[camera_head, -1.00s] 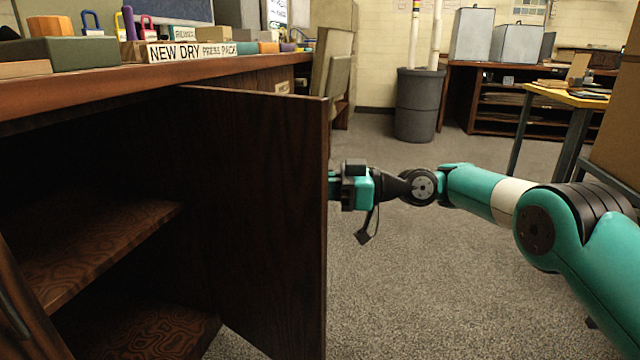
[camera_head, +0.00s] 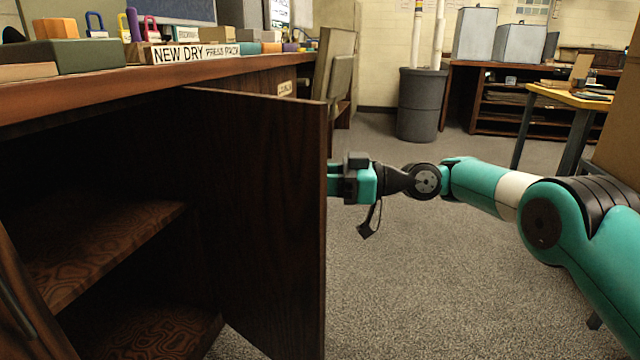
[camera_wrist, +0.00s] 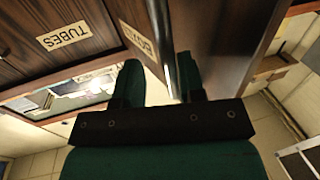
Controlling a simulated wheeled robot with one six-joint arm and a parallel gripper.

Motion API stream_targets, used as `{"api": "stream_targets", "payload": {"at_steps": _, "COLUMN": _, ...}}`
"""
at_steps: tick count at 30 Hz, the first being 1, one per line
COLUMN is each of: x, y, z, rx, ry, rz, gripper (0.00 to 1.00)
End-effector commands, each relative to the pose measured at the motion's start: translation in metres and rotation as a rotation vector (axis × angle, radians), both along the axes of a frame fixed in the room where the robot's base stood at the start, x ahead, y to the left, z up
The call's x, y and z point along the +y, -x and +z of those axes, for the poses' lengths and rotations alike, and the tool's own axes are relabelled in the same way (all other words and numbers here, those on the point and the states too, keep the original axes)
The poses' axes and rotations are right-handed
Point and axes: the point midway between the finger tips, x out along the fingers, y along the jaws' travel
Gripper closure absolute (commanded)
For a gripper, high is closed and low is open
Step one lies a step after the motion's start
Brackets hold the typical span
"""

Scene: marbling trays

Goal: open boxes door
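The dark wooden cabinet door (camera_head: 262,210) stands swung wide open, its free edge toward the right of the head view. The cabinet's dark interior and wooden shelf (camera_head: 110,245) show to its left. My gripper (camera_wrist: 160,80) is at the door's outer side; the door edge hides its fingertips in the head view. In the wrist view the two green fingers are apart, with a dark metallic bar (camera_wrist: 171,50), apparently the door handle, between them. The bar lies close to the right finger, with a gap at the left one. A partly hidden label (camera_wrist: 135,38) appears beyond.
The counter (camera_head: 120,82) above carries a "NEW DRY PRESS PACK" sign (camera_head: 194,53), blocks and padlocks. A "TUBES" label (camera_wrist: 62,35) shows in the wrist view. A grey bin (camera_head: 420,105) and a yellow-topped table (camera_head: 570,94) stand farther back.

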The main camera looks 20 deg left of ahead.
Motion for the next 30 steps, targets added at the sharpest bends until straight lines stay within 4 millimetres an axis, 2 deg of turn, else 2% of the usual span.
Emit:
{"api": "stream_targets", "payload": {"at_steps": 1, "x": 0.000, "y": 0.000, "z": 0.016, "rx": -0.005, "ry": -0.001, "rz": 0.000, "gripper": 0.64}}
{"api": "stream_targets", "payload": {"at_steps": 9, "x": -0.001, "y": 0.001, "z": 0.094, "rx": -0.010, "ry": -0.011, "rz": 0.003, "gripper": 0.64}}
{"api": "stream_targets", "payload": {"at_steps": 18, "x": -0.001, "y": 0.001, "z": 0.167, "rx": -0.009, "ry": -0.011, "rz": 0.003, "gripper": 0.64}}
{"api": "stream_targets", "payload": {"at_steps": 25, "x": -0.002, "y": 0.001, "z": 0.193, "rx": -0.008, "ry": -0.011, "rz": 0.003, "gripper": 0.64}}
{"api": "stream_targets", "payload": {"at_steps": 30, "x": -0.001, "y": 0.000, "z": 0.189, "rx": -0.001, "ry": -0.002, "rz": 0.001, "gripper": 0.64}}
